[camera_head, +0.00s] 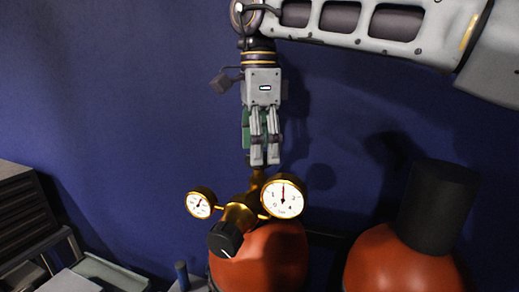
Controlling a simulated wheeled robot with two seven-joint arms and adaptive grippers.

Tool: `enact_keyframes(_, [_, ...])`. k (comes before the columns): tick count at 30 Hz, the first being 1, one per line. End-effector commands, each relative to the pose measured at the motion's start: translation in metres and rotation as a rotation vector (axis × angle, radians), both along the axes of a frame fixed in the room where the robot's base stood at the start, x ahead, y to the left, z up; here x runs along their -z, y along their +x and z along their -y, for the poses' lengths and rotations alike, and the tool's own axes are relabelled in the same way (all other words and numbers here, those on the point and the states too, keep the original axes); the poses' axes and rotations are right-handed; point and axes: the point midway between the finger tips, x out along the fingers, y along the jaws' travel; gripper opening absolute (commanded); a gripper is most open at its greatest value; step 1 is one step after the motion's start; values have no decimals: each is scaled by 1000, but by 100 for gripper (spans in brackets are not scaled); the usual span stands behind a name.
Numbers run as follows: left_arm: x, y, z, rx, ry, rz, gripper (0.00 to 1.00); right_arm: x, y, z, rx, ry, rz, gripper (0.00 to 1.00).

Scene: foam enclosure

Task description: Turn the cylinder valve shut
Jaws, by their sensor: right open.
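An orange-red gas cylinder (270,255) stands at the bottom middle with a brass valve stem (258,177) rising from its top. A green part (246,128) shows behind and to the left of the fingers; it may be the valve's handle, but it is mostly hidden. My right gripper (264,160) hangs straight down over the stem, fingers pointing down. It is open, its fingers in front of the green part; I cannot tell whether they touch it. My left gripper is not in view.
A brass regulator carries a small gauge (200,204), a larger gauge (283,197) and a black knob (226,239), just below the fingers. A second orange-red cylinder (400,262) with a black cap (438,207) stands right. Dark shelving (25,215) is at left, a blue wall behind.

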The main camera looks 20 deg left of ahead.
Motion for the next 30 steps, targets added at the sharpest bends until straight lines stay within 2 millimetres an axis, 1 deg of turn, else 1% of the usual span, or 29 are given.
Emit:
enact_keyframes(6, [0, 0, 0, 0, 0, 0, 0, 9, 0, 0, 1, 0, 0, 69])
enact_keyframes(15, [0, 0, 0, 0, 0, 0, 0, 9, 0, 0, 1, 1, 0, 69])
enact_keyframes(24, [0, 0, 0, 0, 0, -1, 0, 9, 0, 0, 0, 1, 0, 30])
enact_keyframes(26, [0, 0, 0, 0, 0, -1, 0, 9, 0, 0, 0, 1, 0, 24])
enact_keyframes(30, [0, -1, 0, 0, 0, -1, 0, 9, 0, 0, 2, 1, 0, 24])
